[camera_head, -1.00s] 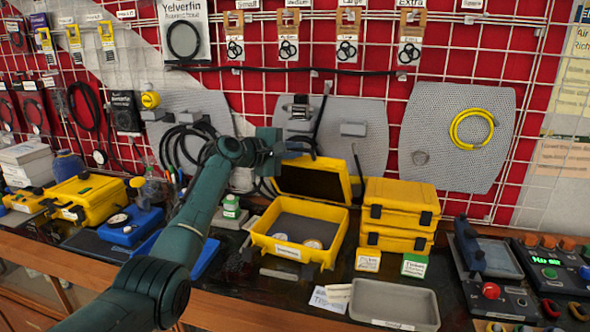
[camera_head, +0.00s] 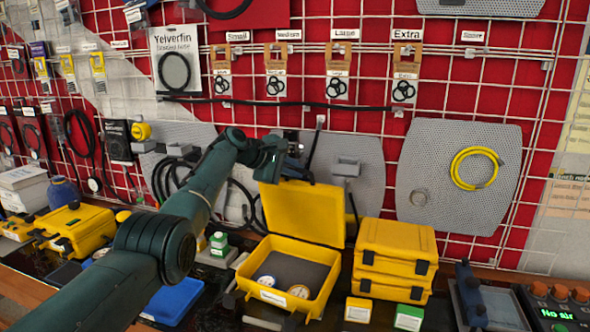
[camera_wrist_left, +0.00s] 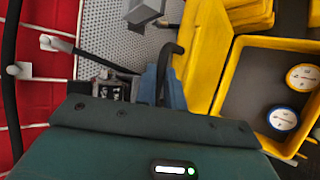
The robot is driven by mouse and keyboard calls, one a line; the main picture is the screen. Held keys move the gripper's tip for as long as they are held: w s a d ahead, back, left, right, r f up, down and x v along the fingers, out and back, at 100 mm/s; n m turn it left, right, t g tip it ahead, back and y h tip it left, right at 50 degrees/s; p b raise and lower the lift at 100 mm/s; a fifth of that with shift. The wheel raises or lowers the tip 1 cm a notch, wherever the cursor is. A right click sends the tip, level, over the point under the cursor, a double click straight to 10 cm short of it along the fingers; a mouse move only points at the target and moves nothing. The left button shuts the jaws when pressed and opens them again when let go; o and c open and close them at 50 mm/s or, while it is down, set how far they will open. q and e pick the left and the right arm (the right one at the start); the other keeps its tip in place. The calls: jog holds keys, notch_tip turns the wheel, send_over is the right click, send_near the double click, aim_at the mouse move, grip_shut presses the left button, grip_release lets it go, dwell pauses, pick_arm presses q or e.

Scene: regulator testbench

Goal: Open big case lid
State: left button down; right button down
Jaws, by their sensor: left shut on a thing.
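The big yellow case (camera_head: 318,302) sits open on the bench, with a grey floor and two small round gauges (camera_head: 299,291) inside. Its yellow lid (camera_head: 303,213) stands up at the back of the case. My left gripper (camera_head: 291,172) is at the lid's top edge and is shut on the lid. In the left wrist view, its blue fingers (camera_wrist_left: 165,88) are beside the yellow lid (camera_wrist_left: 207,45), with a black curved piece by them; the exact contact is partly hidden. My right gripper is not in view.
Two stacked yellow cases (camera_head: 392,262) stand right of the big case. A green-capped bottle (camera_head: 219,243) and a blue tray (camera_head: 176,300) are to its left. Behind is a red wall with a white grid, grey panels (camera_head: 462,180) and hanging cables.

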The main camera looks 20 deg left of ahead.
pick_arm(q)
jog(key=shift+r, duration=0.2)
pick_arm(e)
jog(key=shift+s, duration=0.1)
pick_arm(q)
jog(key=c, duration=1.7)
grip_release()
jog(key=shift+a, duration=0.1)
jog(key=shift+o, duration=1)
jog(key=shift+f, duration=0.15)
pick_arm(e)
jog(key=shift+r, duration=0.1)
pick_arm(q)
jog(key=shift+s, duration=0.1)
jog(key=shift+b+v, duration=0.55)
jog(key=shift+v, duration=0.2)
jog(key=b+v, duration=0.3)
jog(key=v, duration=0.8)
jog(key=shift+s, duration=0.25)
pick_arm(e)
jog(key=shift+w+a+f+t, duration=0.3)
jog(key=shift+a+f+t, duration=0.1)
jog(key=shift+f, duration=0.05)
pick_arm(q)
jog(key=shift+a, duration=0.1)
